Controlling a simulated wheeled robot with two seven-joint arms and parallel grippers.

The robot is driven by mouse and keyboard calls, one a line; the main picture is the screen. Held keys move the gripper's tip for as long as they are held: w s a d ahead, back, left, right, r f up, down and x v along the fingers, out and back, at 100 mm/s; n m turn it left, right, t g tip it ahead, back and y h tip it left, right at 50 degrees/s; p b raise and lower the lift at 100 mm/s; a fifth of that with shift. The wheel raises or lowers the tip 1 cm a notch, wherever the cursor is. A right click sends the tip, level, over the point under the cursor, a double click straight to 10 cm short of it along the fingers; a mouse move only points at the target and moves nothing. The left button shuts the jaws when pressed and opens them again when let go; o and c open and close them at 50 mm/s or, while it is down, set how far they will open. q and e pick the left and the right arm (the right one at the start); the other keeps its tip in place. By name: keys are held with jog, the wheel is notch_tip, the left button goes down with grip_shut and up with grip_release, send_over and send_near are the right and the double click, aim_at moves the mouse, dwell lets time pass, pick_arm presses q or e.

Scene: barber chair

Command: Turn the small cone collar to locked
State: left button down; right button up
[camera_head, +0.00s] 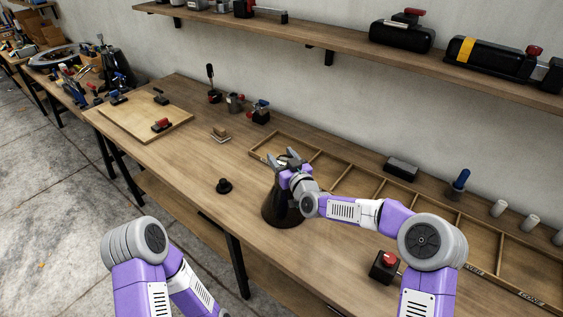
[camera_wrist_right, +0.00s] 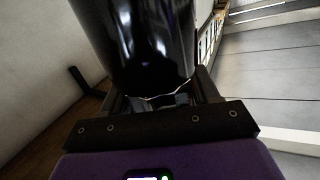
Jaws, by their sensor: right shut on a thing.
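A dark cone (camera_head: 280,210) stands on the workbench near its front edge. My right gripper (camera_head: 286,160) is at the top of this cone and shut on its collar; the fingers and arm hide most of the collar. In the right wrist view a glossy black rounded body (camera_wrist_right: 135,45) fills the space ahead of and between the fingers of my right gripper (camera_wrist_right: 158,98). The collar's locked or unlocked marking cannot be made out. My left arm shows at the lower left, but its gripper is out of view.
A red-button box (camera_head: 384,266) is at the right front. A board (camera_head: 145,115) with clamps lies far left. The bench between is mostly clear.

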jog(key=shift+m+t+h, duration=0.3)
jog(key=shift+m+h, duration=0.2)
jog(key=shift+h, duration=0.2)
jog(key=shift+w+d+m+h+b, duration=0.1)
jog(key=shift+d+m+h+b, duration=0.2)
jog(key=shift+h, duration=0.2)
jog(key=o, duration=1)
jog(key=shift+v, duration=3.8)
jog(key=shift+a+f, duration=0.1)
jog(key=shift+f, duration=0.05)
